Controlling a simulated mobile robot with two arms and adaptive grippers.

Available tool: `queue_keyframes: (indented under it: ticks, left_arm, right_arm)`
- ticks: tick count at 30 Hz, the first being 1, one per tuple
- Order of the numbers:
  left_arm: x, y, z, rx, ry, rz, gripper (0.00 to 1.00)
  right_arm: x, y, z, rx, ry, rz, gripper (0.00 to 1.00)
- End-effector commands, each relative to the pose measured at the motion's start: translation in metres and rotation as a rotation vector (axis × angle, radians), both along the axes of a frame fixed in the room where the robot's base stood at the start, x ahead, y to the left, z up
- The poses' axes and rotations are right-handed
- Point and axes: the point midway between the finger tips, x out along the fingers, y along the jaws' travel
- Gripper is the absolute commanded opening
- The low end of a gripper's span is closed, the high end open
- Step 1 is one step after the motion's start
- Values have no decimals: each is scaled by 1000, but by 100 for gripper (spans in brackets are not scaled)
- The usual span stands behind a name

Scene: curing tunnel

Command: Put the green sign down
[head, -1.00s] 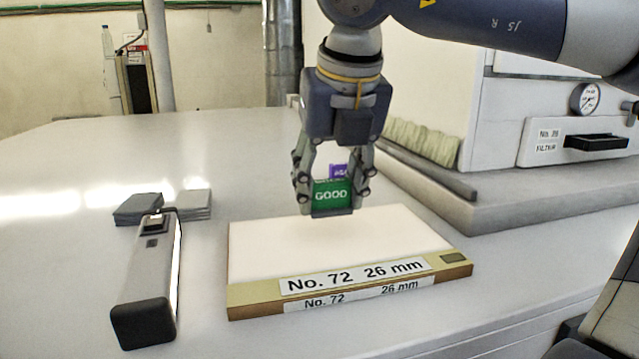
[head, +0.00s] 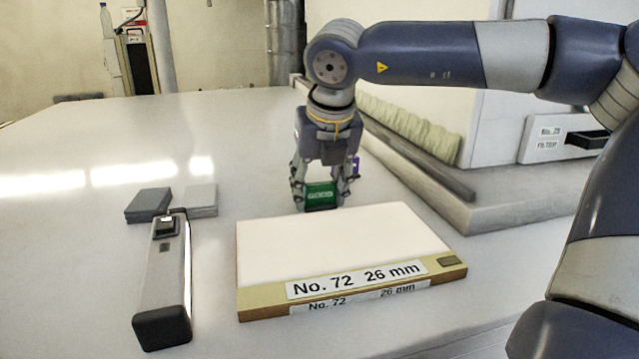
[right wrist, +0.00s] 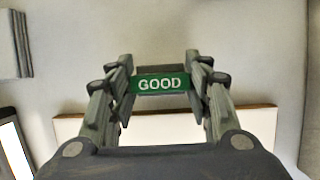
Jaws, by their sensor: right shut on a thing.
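The green sign (head: 321,196) reads GOOD in white letters. It is held between the fingertips of my right gripper (head: 320,192), which is shut on it. The sign hangs low at the far edge of the white board, over or near the grey table; whether it touches the table I cannot tell. In the right wrist view the green sign (right wrist: 160,84) sits across between both fingers of my right gripper (right wrist: 160,86). A purple thing (head: 354,170) shows just right of the gripper, partly hidden. My left gripper is not in view.
A white board with a wooden edge (head: 340,245), labelled No. 72 26 mm, lies in front. A grey handheld device (head: 165,275) and dark and light grey blocks (head: 148,204) are at left. A machine ledge (head: 480,200) stands at right. The table behind left is clear.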

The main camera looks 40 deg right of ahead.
Motion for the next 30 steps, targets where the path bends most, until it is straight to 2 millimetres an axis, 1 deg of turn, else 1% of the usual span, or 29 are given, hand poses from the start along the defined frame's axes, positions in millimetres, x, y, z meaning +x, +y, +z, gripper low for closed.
queue_keyframes:
  ticks: [8,9,11,12,23,26,28,30]
  left_arm:
    - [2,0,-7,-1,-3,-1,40]
    - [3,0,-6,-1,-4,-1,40]
    - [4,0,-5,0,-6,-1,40]
    - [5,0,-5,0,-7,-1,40]
    - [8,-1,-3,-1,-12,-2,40]
    - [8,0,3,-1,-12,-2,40]
    - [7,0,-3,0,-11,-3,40]
    - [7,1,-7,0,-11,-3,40]
  right_arm:
    - [0,0,-5,0,0,0,24]
    - [0,0,-5,-1,0,0,48]
    - [0,0,-3,-1,0,0,62]
    - [0,0,-3,0,0,0,66]
    - [0,0,-2,-1,0,0,66]
    - [0,0,3,0,1,0,66]
    - [-3,1,10,-4,-4,-2,66]
    - [-8,4,23,-3,-5,-2,66]
